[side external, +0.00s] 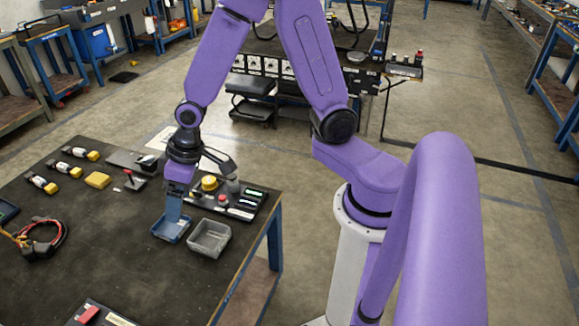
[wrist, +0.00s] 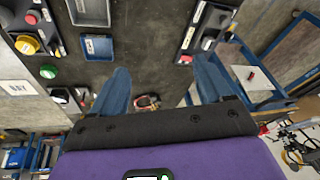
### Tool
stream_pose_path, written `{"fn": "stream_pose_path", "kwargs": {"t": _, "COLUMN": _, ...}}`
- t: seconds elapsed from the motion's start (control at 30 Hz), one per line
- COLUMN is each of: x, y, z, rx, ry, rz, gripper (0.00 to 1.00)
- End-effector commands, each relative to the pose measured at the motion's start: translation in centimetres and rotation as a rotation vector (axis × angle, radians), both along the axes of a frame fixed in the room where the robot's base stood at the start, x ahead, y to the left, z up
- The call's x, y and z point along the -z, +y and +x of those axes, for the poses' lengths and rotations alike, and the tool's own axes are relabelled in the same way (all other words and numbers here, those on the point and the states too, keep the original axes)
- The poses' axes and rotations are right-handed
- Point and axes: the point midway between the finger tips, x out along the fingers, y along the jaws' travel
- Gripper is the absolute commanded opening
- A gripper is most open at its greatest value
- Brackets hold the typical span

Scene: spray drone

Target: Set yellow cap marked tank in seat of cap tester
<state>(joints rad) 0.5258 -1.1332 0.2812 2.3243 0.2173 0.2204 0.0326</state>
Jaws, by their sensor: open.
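A round yellow cap (side external: 209,183) sits upright on the cap tester (side external: 238,201), toward the back right of the table. The cap also shows at the left of the wrist view (wrist: 27,43); its marking is too small to read, and I cannot tell whether it is fully down in the seat. My gripper (wrist: 160,66) is open with nothing between its blue fingers. In the side view my gripper (side external: 173,207) is left of the tester, with a finger over or in front of the blue tray (side external: 160,232). The finger partly covers that tray.
A grey tray (side external: 222,245) stands beside the blue one. A red-levered device (side external: 133,181) stands behind.

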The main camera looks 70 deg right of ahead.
Motion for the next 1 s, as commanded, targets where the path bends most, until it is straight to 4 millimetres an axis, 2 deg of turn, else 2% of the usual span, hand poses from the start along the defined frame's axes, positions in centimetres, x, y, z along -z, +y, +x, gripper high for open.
{"fn": "stream_pose_path", "kwargs": {"t": 0.03, "x": -1.2, "y": 0.2, "z": -2.0, "rx": -0.067, "ry": 0.01, "rz": -0.008, "gripper": 0.79}}
{"fn": "stream_pose_path", "kwargs": {"t": 0.23, "x": -4.4, "y": -0.7, "z": -10.0, "rx": -0.323, "ry": 0.07, "rz": -0.082, "gripper": 0.79}}
{"fn": "stream_pose_path", "kwargs": {"t": 0.4, "x": -6.6, "y": -3.3, "z": -16.1, "rx": -0.522, "ry": 0.101, "rz": -0.163, "gripper": 0.79}}
{"fn": "stream_pose_path", "kwargs": {"t": 0.5, "x": -7.5, "y": -5.0, "z": -18.7, "rx": -0.611, "ry": 0.111, "rz": -0.209, "gripper": 0.79}}
{"fn": "stream_pose_path", "kwargs": {"t": 0.7, "x": -8.4, "y": -7.2, "z": -21.4, "rx": -0.708, "ry": 0.121, "rz": -0.268, "gripper": 0.79}}
{"fn": "stream_pose_path", "kwargs": {"t": 1.0, "x": -8.4, "y": -7.5, "z": -21.7, "rx": -0.722, "ry": 0.123, "rz": -0.278, "gripper": 0.79}}
